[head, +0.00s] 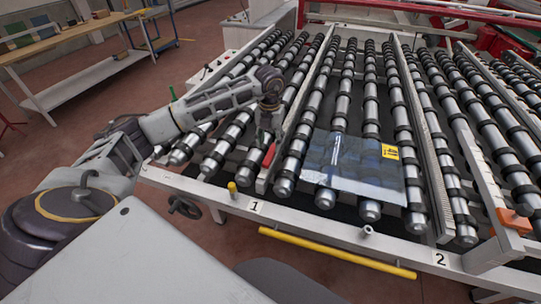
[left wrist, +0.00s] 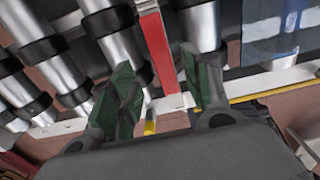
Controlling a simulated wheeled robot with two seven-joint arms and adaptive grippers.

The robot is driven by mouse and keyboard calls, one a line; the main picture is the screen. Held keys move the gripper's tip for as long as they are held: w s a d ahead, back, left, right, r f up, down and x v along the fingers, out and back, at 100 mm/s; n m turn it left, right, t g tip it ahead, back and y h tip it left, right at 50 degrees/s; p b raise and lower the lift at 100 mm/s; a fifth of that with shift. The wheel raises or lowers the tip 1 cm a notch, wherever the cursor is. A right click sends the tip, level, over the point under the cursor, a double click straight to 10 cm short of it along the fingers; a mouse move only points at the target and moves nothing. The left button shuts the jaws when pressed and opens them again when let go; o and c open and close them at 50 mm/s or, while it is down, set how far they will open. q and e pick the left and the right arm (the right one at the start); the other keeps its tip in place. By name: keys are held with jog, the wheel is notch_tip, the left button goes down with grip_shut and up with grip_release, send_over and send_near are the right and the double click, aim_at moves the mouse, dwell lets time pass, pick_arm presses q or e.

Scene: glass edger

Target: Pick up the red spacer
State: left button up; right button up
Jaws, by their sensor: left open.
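The red spacer (head: 269,155) is a small red bar on the roller table, on the light rail near lane label 1. In the left wrist view the red spacer (left wrist: 158,52) runs lengthwise toward the gap between my fingers. My left gripper (head: 265,133) is above the spacer, pointing down. In the left wrist view its green-padded fingers (left wrist: 160,90) are apart, one on each side of the spacer's line. Whether they touch it cannot be told. My right gripper is in neither view.
A glass sheet (head: 345,165) with a yellow label lies on the rollers to the right. An orange block (head: 514,220) sits at the far right. A yellow bar (head: 335,252) runs along the table's front. A workbench (head: 75,45) stands back left.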

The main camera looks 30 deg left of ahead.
aim_at(271, 153)
pick_arm(q)
jog(key=shift+d+f+p, duration=0.15)
jog(key=shift+f+p, duration=0.65)
jog(key=shift+f, duration=1.8)
jog(key=c, duration=0.9)
jog(key=shift+r, duration=0.15)
jog(key=shift+c, duration=0.2)
notch_tip(271, 153, up, 10)
jog(key=b, duration=0.2)
